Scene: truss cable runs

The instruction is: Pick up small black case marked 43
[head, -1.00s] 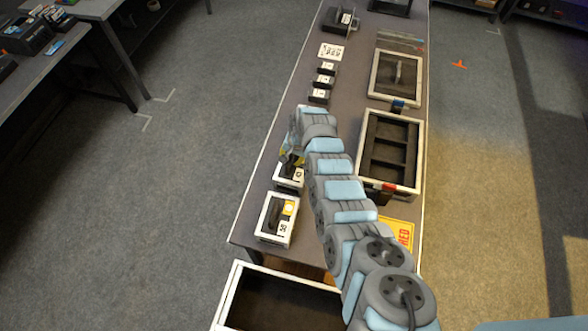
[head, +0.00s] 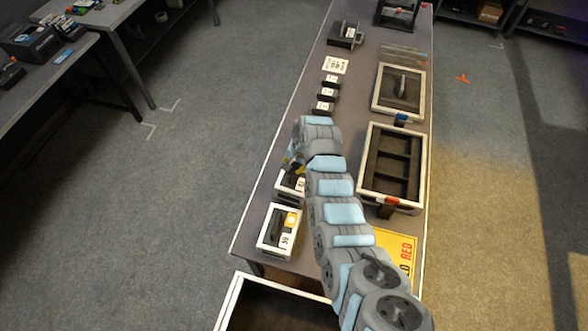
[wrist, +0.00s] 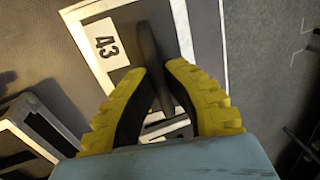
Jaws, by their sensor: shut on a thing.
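The small case marked 43 (wrist: 106,42) has a dark top, a pale rim and a white number label in the wrist view. A dark upright handle (wrist: 148,42) rises from its top. My gripper (wrist: 155,80) has its yellow-padded fingers on both sides of this handle and is shut on it. In the head view the case (head: 290,184) is on the left side of the long table, partly hidden by my gripper (head: 291,163). I cannot tell whether its base touches the table.
A similar pale-rimmed case (head: 279,231) stands just nearer on the table. An open divided tray (head: 421,160) lies to the right, with a framed panel (head: 402,112) beyond it. Several small black blocks (head: 326,94) line the left side. An open bin (head: 228,300) is below the table's near end.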

